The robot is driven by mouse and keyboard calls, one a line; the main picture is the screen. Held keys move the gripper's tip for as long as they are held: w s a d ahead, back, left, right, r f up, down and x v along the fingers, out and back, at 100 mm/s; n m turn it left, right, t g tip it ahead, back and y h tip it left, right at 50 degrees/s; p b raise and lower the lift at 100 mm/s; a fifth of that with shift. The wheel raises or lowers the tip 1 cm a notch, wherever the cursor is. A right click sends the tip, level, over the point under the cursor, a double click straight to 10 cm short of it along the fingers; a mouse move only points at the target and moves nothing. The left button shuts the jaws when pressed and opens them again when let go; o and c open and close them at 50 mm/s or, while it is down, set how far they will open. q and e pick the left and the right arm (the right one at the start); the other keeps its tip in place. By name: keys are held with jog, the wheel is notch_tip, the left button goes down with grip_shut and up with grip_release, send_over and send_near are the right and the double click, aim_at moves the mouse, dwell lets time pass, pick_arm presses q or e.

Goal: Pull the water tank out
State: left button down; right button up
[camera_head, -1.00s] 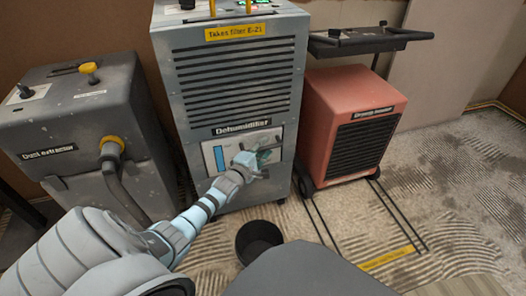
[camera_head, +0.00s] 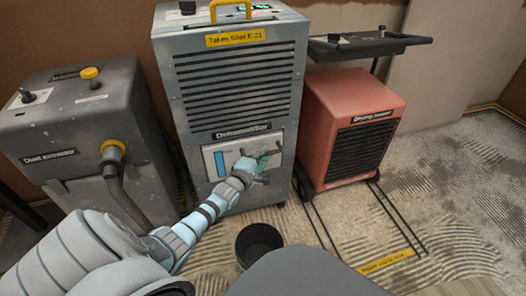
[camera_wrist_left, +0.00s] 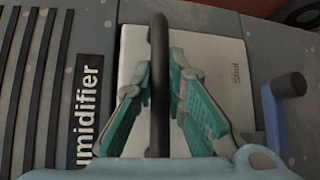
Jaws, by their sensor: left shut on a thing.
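The water tank (camera_head: 212,158) is the pale panel with a blue level strip, low in the front of the grey dehumidifier (camera_head: 190,110). It looks seated in its opening; I cannot tell if it stands out a little. My left gripper (camera_head: 261,160) reaches it from the lower left. In the left wrist view, my left gripper (camera_wrist_left: 159,85) has its teal fingers on both sides of the tank's dark bar handle (camera_wrist_left: 158,45), shut on it. The pale tank front (camera_wrist_left: 205,60) lies behind the handle. My right gripper is not in view.
A dark-knobbed blue lever (camera_wrist_left: 276,115) sits beside the tank front. A grey dust extractor (camera_head: 60,125) with a hose stands left, a red drying machine (camera_head: 322,110) right. A black bucket (camera_head: 259,240) stands on the floor in front.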

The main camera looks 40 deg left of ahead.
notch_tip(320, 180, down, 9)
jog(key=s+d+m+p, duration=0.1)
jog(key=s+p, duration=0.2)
jog(key=p, duration=0.2)
pick_arm(q)
jog(key=s+d+p, duration=0.5)
jog(key=s+d, duration=0.5)
jog(key=d, duration=0.5)
jog(key=shift+s+d, duration=0.15)
jog(key=shift+s, duration=0.15)
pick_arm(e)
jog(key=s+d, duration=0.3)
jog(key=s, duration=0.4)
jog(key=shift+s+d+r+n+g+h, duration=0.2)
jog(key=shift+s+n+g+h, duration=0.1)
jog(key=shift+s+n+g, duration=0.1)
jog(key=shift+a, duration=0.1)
pick_arm(q)
jog(key=c, duration=1.6)
grip_release()
jog(key=shift+s, duration=0.1)
